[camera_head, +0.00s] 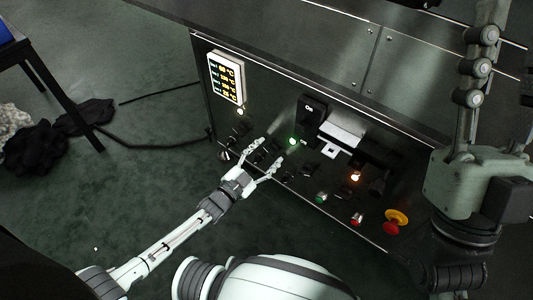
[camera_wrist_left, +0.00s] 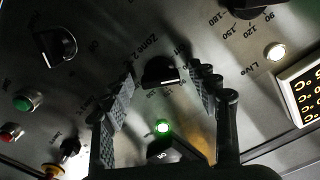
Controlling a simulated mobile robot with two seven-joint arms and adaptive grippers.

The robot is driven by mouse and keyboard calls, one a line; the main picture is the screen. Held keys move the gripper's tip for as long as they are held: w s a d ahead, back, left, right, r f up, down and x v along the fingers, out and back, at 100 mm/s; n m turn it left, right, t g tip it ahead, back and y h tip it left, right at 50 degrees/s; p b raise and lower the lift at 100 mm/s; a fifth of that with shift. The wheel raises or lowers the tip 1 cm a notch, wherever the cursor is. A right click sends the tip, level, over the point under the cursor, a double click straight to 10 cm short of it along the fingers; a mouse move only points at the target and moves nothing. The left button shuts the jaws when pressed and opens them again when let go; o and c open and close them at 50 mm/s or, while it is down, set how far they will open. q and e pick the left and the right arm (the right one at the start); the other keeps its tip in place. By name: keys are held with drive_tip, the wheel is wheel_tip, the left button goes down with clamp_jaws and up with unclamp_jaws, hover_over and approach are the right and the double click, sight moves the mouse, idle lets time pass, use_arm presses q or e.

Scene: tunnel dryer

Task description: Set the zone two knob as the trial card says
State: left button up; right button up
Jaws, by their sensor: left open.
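The zone two knob (camera_wrist_left: 160,72) is black with a pale pointer line, set in the dark panel beside a printed "Zone 2" label. In the left wrist view it sits between the spread fingers of my left gripper (camera_wrist_left: 165,95); I see no clear contact. In the head view my left gripper (camera_head: 271,149) is open at the panel's lower row of knobs and hides part of it. A white card (camera_head: 340,134) lies on the panel right of the green lamp; its writing is too small to read. My right gripper (camera_head: 472,110) is raised at the right, its fingertips not clearly shown.
Other knobs (camera_wrist_left: 55,45) flank the zone two knob. A lit green lamp (camera_wrist_left: 162,127) is close to the fingers. A lit display (camera_head: 226,78), an orange lamp (camera_head: 355,176) and a red stop button with yellow collar (camera_head: 395,221) are on the panel. Cables lie on the floor.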

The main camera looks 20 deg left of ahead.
use_arm(q)
drive_tip(key=shift+s, duration=0.1)
drive_tip(key=v, duration=1.1)
drive_tip(key=shift+s+a, duration=0.15)
drive_tip(key=shift+s, duration=0.25)
